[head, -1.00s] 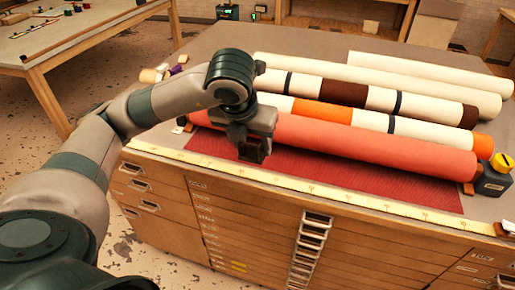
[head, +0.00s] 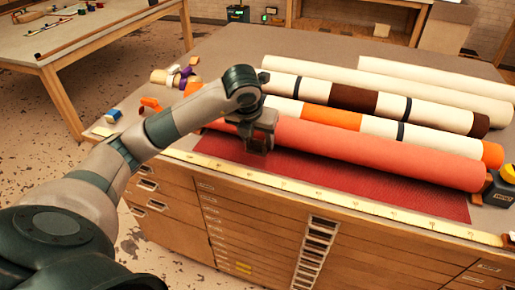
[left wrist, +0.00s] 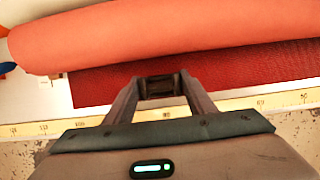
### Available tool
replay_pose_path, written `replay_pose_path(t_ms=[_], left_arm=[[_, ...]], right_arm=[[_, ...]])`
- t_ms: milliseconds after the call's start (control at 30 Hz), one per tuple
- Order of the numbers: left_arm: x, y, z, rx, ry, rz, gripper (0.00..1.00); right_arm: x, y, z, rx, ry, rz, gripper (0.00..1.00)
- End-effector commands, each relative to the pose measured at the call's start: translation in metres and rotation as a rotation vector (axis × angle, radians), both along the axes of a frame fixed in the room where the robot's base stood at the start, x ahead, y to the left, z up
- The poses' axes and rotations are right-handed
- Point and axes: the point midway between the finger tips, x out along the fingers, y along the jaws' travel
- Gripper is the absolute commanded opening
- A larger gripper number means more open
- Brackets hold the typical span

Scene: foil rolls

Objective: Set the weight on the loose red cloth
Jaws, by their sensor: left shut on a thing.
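The loose red cloth (head: 400,190) is a dark red textured sheet lying flat on the bench top, in front of and partly under a salmon-red roll (head: 380,150). My left gripper (head: 257,141) is over the cloth's left part, close to the front of the roll. It is shut on a small dark block, seemingly the weight (left wrist: 160,87), which sits between the fingertips in the left wrist view. The cloth (left wrist: 100,85) shows behind and beside the fingers there. Whether the block touches the cloth is hard to tell. My right gripper is out of view.
A yellow measuring tape (head: 330,198) runs along the bench's front edge. Cream, brown and orange rolls (head: 345,118) lie behind the salmon one. A dark device with a yellow top (head: 500,187) stands at the right end. Small coloured pieces (head: 175,76) lie at the left.

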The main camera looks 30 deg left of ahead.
Motion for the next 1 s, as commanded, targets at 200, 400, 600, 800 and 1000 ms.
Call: replay_pose_path(t_ms=[200,400,600,800,1000], left_arm=[[0.000,0.000,0.000,0.000,-0.002,0.001,0.08],[-0.001,0.000,-0.014,-0.001,0.001,0.002,0.08],[-0.001,0.000,-0.034,-0.001,0.000,0.002,0.08],[0.000,0.000,-0.039,0.000,-0.003,0.001,0.08],[0.000,0.000,-0.040,0.000,-0.002,0.001,0.08]], right_arm=[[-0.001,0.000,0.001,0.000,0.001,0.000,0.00],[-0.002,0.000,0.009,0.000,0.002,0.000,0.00],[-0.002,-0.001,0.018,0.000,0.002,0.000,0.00],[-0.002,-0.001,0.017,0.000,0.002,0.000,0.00],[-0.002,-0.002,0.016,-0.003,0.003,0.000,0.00]])
